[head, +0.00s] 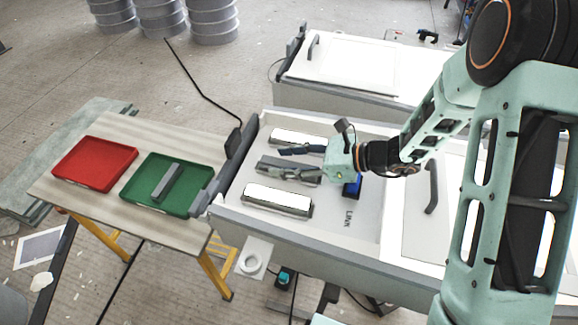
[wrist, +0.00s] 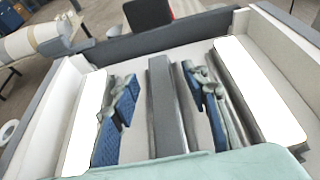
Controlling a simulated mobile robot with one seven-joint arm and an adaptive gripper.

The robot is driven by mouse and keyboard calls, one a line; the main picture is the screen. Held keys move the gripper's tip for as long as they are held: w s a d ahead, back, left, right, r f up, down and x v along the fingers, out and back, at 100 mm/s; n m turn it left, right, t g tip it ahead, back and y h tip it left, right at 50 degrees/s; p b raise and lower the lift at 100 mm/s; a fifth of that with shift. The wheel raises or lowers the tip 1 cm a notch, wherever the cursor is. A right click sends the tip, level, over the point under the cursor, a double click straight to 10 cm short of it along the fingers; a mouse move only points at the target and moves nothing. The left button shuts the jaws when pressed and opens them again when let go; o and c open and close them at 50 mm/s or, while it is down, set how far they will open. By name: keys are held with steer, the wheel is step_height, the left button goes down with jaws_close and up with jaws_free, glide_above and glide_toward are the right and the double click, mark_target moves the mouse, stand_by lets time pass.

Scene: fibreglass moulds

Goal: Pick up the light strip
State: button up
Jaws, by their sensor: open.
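Two bright white strips, an upper one (head: 298,137) and a lower one (head: 278,197), lie in a white open box; they also show at the left (wrist: 84,125) and right (wrist: 258,90) of the wrist view. A grey bar (head: 268,166) lies between them, and it shows in the middle of the wrist view (wrist: 165,105). I cannot tell whether this bar is an unlit light strip. My gripper (head: 284,163) is open, with one blue-padded finger on each side of the grey bar. Gaps show between the fingers and the bar. The gripper partly hides the bar in the head view.
The white box (head: 330,246) has raised walls around the strips. At left, a table (head: 105,203) holds a red tray (head: 95,145) and a green tray (head: 200,172) with a similar grey bar (head: 168,181) in it. A white cabinet (head: 345,65) stands behind the box.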

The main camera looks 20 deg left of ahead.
steer(key=shift+a+f, duration=0.1)
jaws_close()
steer(key=shift+r, duration=0.2)
stand_by(0.3)
